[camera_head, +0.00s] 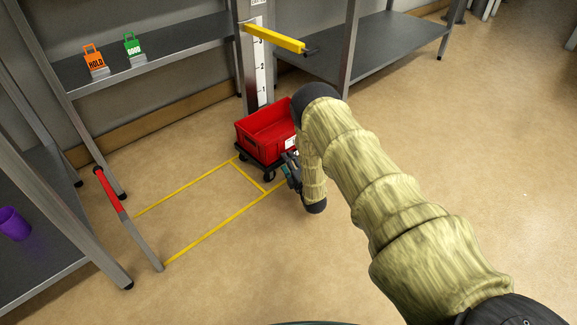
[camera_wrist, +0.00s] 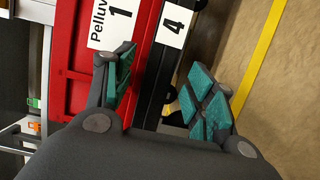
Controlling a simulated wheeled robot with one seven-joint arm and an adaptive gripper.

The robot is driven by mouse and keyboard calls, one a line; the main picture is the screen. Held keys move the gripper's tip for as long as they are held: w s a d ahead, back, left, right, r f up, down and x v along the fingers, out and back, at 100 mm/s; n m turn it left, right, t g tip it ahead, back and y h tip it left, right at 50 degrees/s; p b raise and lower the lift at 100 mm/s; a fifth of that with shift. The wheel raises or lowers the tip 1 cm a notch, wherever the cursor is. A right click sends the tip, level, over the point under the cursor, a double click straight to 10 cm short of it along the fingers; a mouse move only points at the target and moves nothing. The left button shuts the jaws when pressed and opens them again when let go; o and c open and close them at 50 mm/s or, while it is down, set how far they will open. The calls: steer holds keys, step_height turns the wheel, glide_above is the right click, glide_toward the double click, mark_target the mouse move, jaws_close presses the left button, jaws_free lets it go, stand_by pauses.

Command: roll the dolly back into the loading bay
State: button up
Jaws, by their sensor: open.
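The black dolly (camera_head: 251,161) stands on the floor at the upper right end of a yellow-lined floor strip (camera_head: 202,240), below a column. It carries a red crate (camera_head: 258,134). I cannot tell whether this strip is the loading bay. My gripper (camera_head: 291,172) is at the dolly's near right side, partly hidden by my arm. In the wrist view my gripper (camera_wrist: 160,78) is open, its teal-padded fingers apart. The dolly's dark edge (camera_wrist: 151,88), beside a white "4" label, runs between and beyond them. I cannot tell whether a finger touches it.
A column (camera_head: 254,75) with a numbered scale and a yellow bar (camera_head: 273,38) rises behind the crate. Shelves flank the area, with HOLD (camera_head: 95,61) and GOOD (camera_head: 134,47) tags. Open floor lies right.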

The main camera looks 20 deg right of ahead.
jaws_close()
